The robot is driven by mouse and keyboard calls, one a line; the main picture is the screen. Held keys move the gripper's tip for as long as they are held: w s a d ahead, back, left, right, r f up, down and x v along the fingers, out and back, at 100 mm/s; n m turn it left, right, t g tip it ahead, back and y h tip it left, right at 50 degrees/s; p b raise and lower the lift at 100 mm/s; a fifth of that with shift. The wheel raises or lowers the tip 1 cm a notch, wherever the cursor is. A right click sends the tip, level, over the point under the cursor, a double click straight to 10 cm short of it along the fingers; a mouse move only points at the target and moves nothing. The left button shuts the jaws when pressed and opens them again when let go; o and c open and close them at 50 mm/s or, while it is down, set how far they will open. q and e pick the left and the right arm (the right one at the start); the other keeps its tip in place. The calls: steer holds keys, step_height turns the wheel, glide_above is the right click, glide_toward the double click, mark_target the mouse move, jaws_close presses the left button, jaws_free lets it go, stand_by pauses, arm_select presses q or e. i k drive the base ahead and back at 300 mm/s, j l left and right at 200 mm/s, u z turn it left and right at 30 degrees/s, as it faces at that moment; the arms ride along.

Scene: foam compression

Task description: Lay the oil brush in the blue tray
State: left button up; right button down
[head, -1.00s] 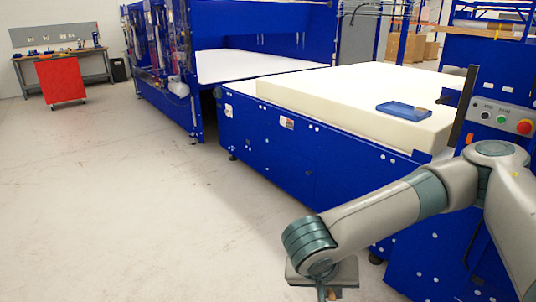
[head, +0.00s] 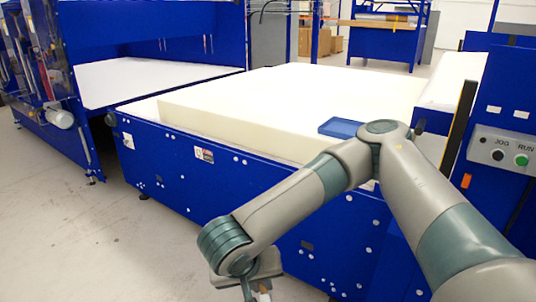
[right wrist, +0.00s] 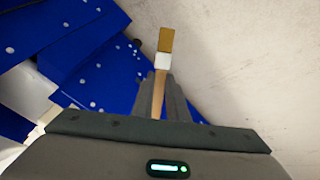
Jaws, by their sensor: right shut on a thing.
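The blue tray (head: 341,128) lies on top of the white foam block near its front right corner. My right arm's elbow partly covers it in the head view. My right gripper (head: 258,293) hangs low in front of the blue machine, away from the tray, and is cut by the lower edge. In the right wrist view my right gripper (right wrist: 160,95) is shut on the oil brush (right wrist: 162,62) by its wooden handle. The brush has a white band and tan bristles that point away from the gripper. My left gripper is not in view.
The foam block (head: 270,105) lies on the blue machine bed (head: 180,165). A control panel (head: 505,150) and a dark upright post (head: 459,125) stand right of the tray. Bare floor (head: 70,240) is clear at the left.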

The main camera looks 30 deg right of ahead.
mark_target(347, 132)
steer(key=i, duration=2)
steer(key=z, duration=1.5)
